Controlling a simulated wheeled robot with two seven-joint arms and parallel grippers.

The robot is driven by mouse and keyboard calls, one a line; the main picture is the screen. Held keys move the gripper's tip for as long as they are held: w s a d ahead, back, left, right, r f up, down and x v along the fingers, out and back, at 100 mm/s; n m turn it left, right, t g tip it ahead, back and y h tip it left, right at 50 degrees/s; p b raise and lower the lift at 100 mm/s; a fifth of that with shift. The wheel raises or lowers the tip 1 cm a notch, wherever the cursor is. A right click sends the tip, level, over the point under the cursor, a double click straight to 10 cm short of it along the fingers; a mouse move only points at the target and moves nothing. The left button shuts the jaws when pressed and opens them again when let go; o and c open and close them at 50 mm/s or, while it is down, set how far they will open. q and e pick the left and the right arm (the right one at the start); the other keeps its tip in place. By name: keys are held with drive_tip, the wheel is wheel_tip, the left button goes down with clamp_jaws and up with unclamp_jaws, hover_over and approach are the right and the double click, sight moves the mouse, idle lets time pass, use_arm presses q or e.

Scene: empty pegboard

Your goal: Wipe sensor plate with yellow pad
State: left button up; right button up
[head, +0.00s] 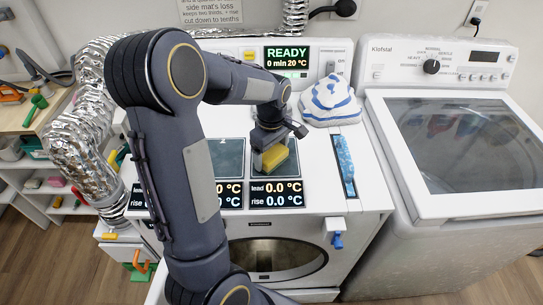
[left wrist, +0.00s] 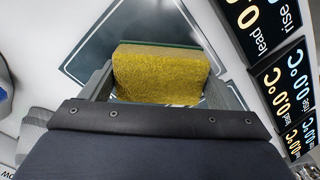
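My left gripper (head: 268,150) is over the right-hand dark sensor plate (head: 287,171) on top of the white machine. It is shut on a yellow pad (head: 275,158), which also shows in the left wrist view (left wrist: 158,75) between the two fingers with a green layer on its far side. The pad is at or just above the plate; I cannot tell whether it touches. A second dark plate (head: 229,158) lies to the left, partly hidden by my arm. My right gripper is not in view.
Displays in front of the plates read 0.0 °C (head: 276,194). A blue-and-white striped cloth (head: 331,101) and a blue strip in a tray (head: 345,164) lie to the right. A washer (head: 440,150) stands at right. A foil duct (head: 82,135) runs at left.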

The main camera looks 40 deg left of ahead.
use_arm(q)
drive_tip(key=c, duration=0.4)
drive_tip(key=shift+r, duration=0.1)
drive_tip(key=shift+r, duration=0.55)
drive_tip(key=shift+s+d+r+b, duration=0.35)
drive_tip(key=shift+s+d+r, duration=1.15)
drive_tip(key=shift+s+r, duration=0.4)
drive_tip(key=shift+s+d+r+b, duration=0.35)
drive_tip(key=shift+s+d+r, duration=1.25)
drive_tip(key=shift+r, duration=0.45)
drive_tip(key=shift+s+d+r+b, duration=0.35)
drive_tip(key=shift+s+d+r, duration=1.1)
drive_tip(key=shift+s+r, duration=0.45)
